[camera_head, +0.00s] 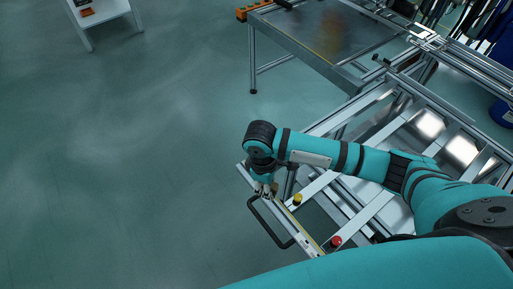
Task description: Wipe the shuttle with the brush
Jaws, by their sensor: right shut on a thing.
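My right gripper (265,192) points down at the left end of the metal frame fixture, just above its near rail. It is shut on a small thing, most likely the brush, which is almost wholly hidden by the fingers. The shuttle appears to be the framed metal part (318,187) with pale crossbars under my arm. A black bar handle (262,218) sticks out from its left edge, right below the gripper. I cannot tell whether the brush touches the frame. My left gripper is not in view.
A second metal table (315,38) stands behind. A white shelf (104,14) is at the top left. The floor on the left is clear.

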